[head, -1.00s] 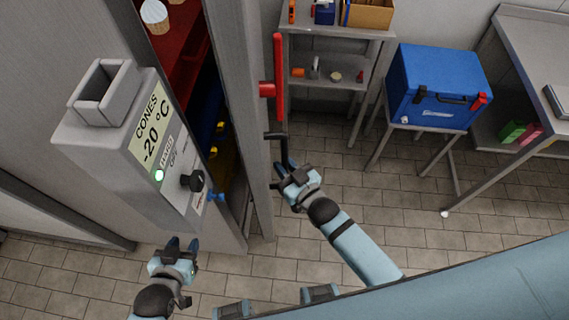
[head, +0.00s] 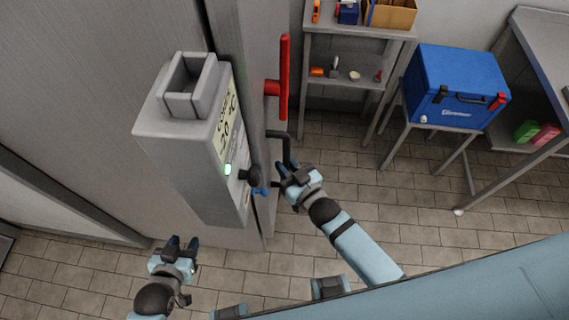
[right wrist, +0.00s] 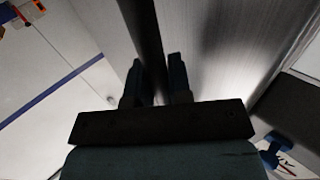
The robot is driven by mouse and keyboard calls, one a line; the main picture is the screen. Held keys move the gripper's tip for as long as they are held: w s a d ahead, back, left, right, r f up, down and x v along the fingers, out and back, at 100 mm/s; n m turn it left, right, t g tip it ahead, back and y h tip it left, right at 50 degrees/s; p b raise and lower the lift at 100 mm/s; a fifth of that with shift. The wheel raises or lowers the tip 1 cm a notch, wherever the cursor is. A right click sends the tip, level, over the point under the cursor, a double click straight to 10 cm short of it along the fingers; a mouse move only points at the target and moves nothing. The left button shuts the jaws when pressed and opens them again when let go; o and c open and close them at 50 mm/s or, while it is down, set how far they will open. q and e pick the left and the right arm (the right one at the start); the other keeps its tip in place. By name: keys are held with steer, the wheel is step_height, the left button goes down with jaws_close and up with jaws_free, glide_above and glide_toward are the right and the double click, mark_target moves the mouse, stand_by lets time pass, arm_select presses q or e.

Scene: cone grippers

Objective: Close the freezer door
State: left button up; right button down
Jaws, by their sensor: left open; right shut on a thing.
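The tall grey freezer door (head: 240,60) carries a red upright handle (head: 284,75) and a lower dark handle (head: 286,147). Only a narrow dark line shows along its left edge at the top of the head view; I cannot tell if it touches the frame. The inside is hidden. My right gripper (head: 287,170) is shut on the dark handle, and its fingers (right wrist: 157,80) show around a dark bar in the right wrist view. My left gripper (head: 180,244) is open and empty, low in front of the freezer and below the control box.
A grey control box (head: 185,140) with a green light juts out from the freezer, left of the door. A shelf unit (head: 345,105) and a blue cooler (head: 455,85) on a stand are to the right. The tiled floor (head: 390,220) between is clear.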

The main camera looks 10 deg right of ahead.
steer(key=shift+s+a, duration=0.1)
steer(key=shift+a, duration=0.25)
steer(key=c, duration=1.3)
jaws_free()
steer(key=shift+o, duration=1.2)
steer(key=shift+a+r, duration=0.1)
steer(key=shift+a, duration=0.1)
steer(key=shift+d, duration=0.15)
steer(key=b+v, duration=0.2)
steer(key=v, duration=1.1)
steer(key=shift+s+d, duration=0.25)
steer(key=shift+s, duration=0.05)
